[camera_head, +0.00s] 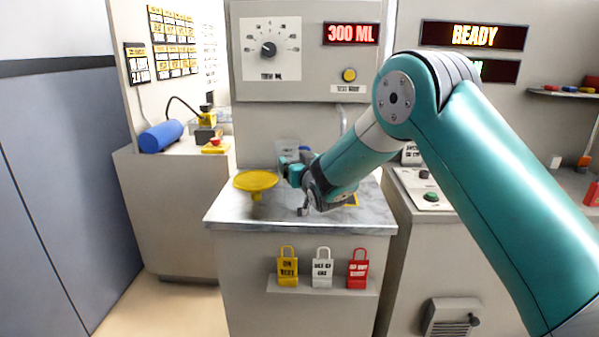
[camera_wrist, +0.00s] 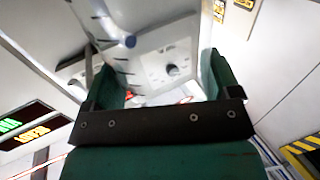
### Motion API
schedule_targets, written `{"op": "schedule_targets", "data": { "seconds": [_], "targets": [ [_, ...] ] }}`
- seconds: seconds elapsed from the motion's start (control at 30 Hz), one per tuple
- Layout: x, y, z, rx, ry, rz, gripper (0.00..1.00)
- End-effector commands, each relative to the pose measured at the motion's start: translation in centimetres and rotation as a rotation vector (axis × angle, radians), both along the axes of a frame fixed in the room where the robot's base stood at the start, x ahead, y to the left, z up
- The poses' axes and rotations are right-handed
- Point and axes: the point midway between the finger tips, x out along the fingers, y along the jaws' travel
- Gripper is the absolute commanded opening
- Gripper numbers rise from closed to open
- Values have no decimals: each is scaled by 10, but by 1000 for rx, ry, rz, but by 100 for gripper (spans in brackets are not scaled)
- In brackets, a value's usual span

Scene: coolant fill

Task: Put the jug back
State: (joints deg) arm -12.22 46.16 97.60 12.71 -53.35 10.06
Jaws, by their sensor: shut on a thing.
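The jug (camera_head: 287,149) looks like a pale, see-through vessel just above my gripper (camera_head: 287,169) in the head view, mostly blurred against the grey cabinet. In the wrist view the clear jug (camera_wrist: 118,48), with dark graduation marks on its wall, shows between and beyond the two green fingers of my gripper (camera_wrist: 163,85). My gripper is shut on the jug and holds it over the metal-topped counter (camera_head: 225,214). Whether the jug's base touches the counter is hidden, and its contents cannot be made out.
A yellow funnel (camera_head: 256,181) stands on the counter just left of my gripper. A cabinet with a dial (camera_head: 268,49) and a red "300 ML" display (camera_head: 351,34) rises behind. A blue cylinder (camera_head: 161,136) lies on the left bench.

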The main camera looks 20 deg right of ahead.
Motion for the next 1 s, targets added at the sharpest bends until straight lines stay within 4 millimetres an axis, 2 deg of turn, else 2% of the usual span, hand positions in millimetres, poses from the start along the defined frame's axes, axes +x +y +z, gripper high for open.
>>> {"op": "schedule_targets", "data": {
  "seconds": [0.03, 0.13, 0.47, 0.5, 0.57, 0.87, 1.0],
  "targets": [
    [0, 0, -11, -1, 4, 0, 0],
    [0, 0, -23, -1, 2, 0, 0],
    [0, 0, -28, 0, -1, 0, 0],
    [0, 0, -28, 0, 0, 0, 85],
    [0, 0, -27, 0, 0, 0, 98],
    [0, 0, -24, 0, 0, 0, 100],
    [-15, -1, -27, -1, 3, 0, 100]
  ]
}}
